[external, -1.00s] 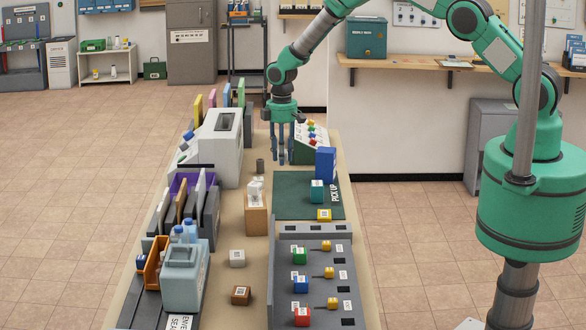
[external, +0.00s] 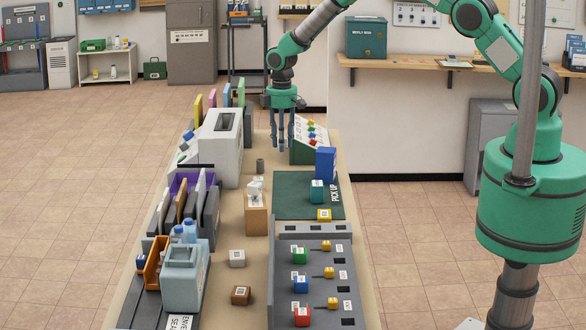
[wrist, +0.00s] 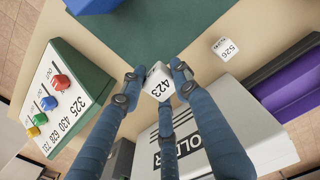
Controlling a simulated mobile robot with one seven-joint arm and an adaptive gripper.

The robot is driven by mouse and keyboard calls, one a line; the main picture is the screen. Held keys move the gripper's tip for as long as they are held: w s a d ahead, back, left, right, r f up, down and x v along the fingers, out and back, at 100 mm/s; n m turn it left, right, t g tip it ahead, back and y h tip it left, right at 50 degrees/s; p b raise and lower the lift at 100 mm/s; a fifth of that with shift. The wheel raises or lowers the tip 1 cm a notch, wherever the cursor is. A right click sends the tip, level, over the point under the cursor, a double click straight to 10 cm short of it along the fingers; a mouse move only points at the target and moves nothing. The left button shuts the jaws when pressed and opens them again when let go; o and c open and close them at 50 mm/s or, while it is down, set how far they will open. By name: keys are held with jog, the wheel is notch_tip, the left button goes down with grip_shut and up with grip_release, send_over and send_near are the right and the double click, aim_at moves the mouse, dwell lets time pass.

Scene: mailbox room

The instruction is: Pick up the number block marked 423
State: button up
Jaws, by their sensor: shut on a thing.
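The white number block marked 423 (wrist: 158,84) sits between my fingertips in the wrist view, its number facing the camera. My gripper (wrist: 155,87) is shut on it, with its blue fingers around the block. In the external view my gripper (external: 281,147) hangs over the far part of the table, fingers down, left of the sloped knob panel (external: 309,150). I cannot make out the block there. Another white block marked 526 (wrist: 226,47) lies apart to the right in the wrist view.
The knob panel (wrist: 56,100) is close on the left in the wrist view. A large white machine (external: 219,150) stands left of my gripper. Nearer are a green mat (external: 290,207), a blue box (external: 326,162) and a grey rack (external: 285,315) with coloured blocks.

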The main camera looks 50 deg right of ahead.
jog(key=o, duration=1.7)
jog(key=shift+r, duration=0.15)
notch_tip(320, 180, up, 12)
jog(key=shift+c, duration=0.2)
